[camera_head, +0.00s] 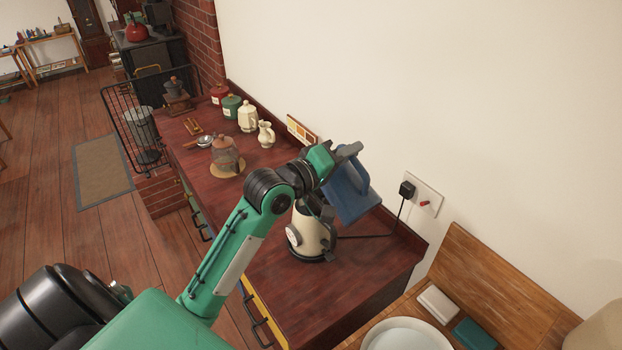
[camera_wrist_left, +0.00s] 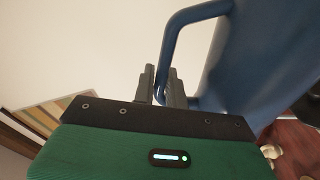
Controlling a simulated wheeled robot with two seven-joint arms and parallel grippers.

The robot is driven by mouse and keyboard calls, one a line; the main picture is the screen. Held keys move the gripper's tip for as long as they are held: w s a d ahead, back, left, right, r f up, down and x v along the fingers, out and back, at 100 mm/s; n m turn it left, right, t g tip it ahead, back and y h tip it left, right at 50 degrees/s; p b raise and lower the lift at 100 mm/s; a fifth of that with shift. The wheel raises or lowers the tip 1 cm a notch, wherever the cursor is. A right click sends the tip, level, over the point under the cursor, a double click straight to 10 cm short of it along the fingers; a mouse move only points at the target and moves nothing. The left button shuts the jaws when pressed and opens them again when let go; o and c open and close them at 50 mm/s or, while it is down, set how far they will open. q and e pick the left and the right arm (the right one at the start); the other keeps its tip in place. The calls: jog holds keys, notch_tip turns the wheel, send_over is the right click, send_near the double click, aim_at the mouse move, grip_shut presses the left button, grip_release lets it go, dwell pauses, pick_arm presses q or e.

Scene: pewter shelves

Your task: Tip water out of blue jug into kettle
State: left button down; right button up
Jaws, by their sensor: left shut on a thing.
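The blue jug (camera_head: 348,190) is held tilted above and beside the kettle, near the wall. My left gripper (camera_head: 346,152) is shut on its handle. In the left wrist view the jug (camera_wrist_left: 255,60) fills the right side, and the gripper fingers (camera_wrist_left: 163,84) close around the lower part of the handle. The cream kettle (camera_head: 312,230) stands upright on the dark red counter, with a cord to the wall socket. My arm and the jug partly hide its top. I cannot see any water or whether it flows. My right gripper is not in view.
A plug (camera_head: 407,190) is in the wall. A white basin (camera_head: 405,335) stands at the lower right. The counter's front right is clear.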

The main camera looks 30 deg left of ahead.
pick_arm(q)
jog(key=shift+a+r, duration=0.15)
jog(key=shift+r, duration=0.15)
jog(key=shift+w+a+r+n, duration=0.1)
jog(key=shift+a+n, duration=0.05)
jog(key=shift+n, duration=0.15)
dwell(0.6)
jog(key=shift+w+a+r+n, duration=0.1)
jog(key=shift+a+r+n, duration=0.15)
jog(key=shift+a+n, duration=0.05)
dwell(0.8)
jog(key=shift+w+a+r+p, duration=0.1)
jog(key=shift+w+a+p, duration=0.05)
jog(key=shift+a+p, duration=0.25)
dwell(0.3)
jog(key=shift+w+a+r+n+p, duration=0.15)
jog(key=shift+a+n+p, duration=0.15)
jog(key=shift+a+n, duration=0.2)
dwell(0.6)
jog(key=shift+w+a+r+p, duration=0.2)
jog(key=shift+a+p, duration=0.1)
jog(key=shift+a, duration=0.25)
dwell(0.6)
